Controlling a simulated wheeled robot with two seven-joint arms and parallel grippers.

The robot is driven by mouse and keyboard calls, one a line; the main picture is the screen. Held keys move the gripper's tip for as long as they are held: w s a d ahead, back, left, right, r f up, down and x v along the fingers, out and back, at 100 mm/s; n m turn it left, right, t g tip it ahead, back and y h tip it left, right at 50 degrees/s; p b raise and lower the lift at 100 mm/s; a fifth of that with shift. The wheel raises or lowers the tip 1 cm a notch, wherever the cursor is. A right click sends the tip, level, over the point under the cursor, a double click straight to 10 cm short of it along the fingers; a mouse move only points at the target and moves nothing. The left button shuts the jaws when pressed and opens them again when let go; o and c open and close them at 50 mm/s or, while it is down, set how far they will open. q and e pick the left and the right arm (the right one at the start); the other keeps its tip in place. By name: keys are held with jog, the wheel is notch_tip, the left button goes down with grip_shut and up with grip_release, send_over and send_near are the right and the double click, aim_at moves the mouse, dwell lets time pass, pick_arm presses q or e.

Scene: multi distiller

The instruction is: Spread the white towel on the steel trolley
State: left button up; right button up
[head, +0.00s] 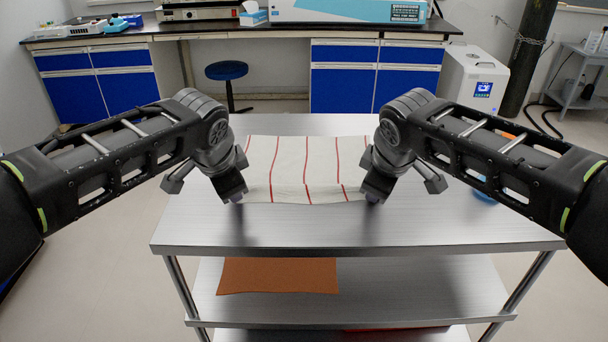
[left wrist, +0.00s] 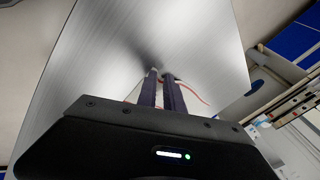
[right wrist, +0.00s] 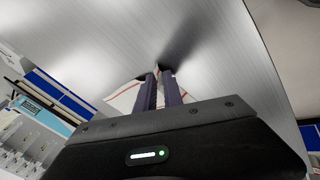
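The white towel (head: 305,168) with thin red stripes lies across the steel trolley (head: 350,235) top, between my two grippers. Its near edge runs nearly straight from one gripper to the other. My left gripper (head: 238,198) is at the near left corner, its fingers close together on the cloth; a bit of towel (left wrist: 190,90) shows by them in the left wrist view. My right gripper (head: 372,198) is at the near right corner, fingers pinched on the cloth; towel (right wrist: 125,97) shows beside them in the right wrist view. My grippers hide the side edges partly.
The trolley top is bare in front of the towel. An orange-brown cloth (head: 275,275) lies on the lower shelf. A blue item (head: 485,199) is partly hidden by my right arm. Behind are a blue stool (head: 227,71), a bench with blue cabinets (head: 345,90) and a white machine (head: 475,80).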

pick_arm(q)
jog(key=o, duration=0.6)
jog(key=shift+d, duration=0.2)
pick_arm(e)
jog(key=o, duration=0.6)
jog(key=shift+a, duration=0.2)
pick_arm(q)
jog(key=shift+s+r, duration=0.15)
jog(key=shift+r, duration=0.1)
pick_arm(e)
jog(key=shift+s+r, duration=0.15)
jog(key=shift+r, duration=0.1)
pick_arm(q)
jog(key=v, duration=1)
jog(key=shift+s+a+f, duration=0.1)
jog(key=shift+s+a, duration=0.05)
jog(key=shift+s, duration=0.35)
pick_arm(e)
jog(key=v, duration=1)
jog(key=shift+s+d+f, duration=0.1)
jog(key=shift+s+d, duration=0.05)
jog(key=shift+s, duration=0.35)
